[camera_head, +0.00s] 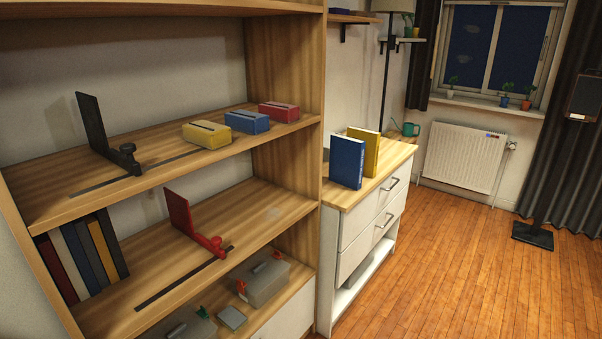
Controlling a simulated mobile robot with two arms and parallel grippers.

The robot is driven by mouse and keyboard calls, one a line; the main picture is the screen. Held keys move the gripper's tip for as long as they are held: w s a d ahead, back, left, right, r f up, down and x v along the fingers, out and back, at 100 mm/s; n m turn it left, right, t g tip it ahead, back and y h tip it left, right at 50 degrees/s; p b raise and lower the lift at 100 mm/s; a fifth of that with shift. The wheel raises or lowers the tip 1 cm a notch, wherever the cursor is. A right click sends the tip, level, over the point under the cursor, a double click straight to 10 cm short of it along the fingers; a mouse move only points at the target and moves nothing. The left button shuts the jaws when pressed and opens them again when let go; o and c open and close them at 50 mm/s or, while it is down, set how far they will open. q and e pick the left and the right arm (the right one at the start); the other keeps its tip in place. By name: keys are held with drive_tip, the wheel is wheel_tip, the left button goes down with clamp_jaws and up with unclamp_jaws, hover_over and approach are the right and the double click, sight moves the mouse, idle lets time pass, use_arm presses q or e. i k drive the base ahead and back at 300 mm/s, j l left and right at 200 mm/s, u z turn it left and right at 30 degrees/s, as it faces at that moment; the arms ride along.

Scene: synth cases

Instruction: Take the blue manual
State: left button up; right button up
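A blue book (347,162), which looks like the blue manual, stands upright on the wooden top of a white drawer cabinet (378,226), right of the shelf. A yellow book (366,152) stands upright just behind it and to its right, partly hidden by it. I cannot tell whether the two touch. Any text on the blue cover is too small to read. Neither of my grippers is in view.
A wooden shelf unit (283,153) fills the left side, with yellow (207,134), blue (247,121) and red (279,112) boxes and sliding bookends. A teal watering can (409,129) stands at the cabinet's back. The wooden floor (470,270) in front is clear.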

sight(347, 153)
drive_tip(key=i+l+u, duration=0.25)
drive_tip(key=i+l, duration=0.15)
drive_tip(key=l, duration=0.25)
drive_tip(key=i+l+u, duration=0.15)
drive_tip(key=l, duration=0.2)
drive_tip(key=i+l+u, duration=0.1)
drive_tip(key=l, duration=0.25)
drive_tip(key=i+l+u, duration=0.15)
drive_tip(key=i+l, duration=0.15)
drive_tip(key=l, duration=0.1)
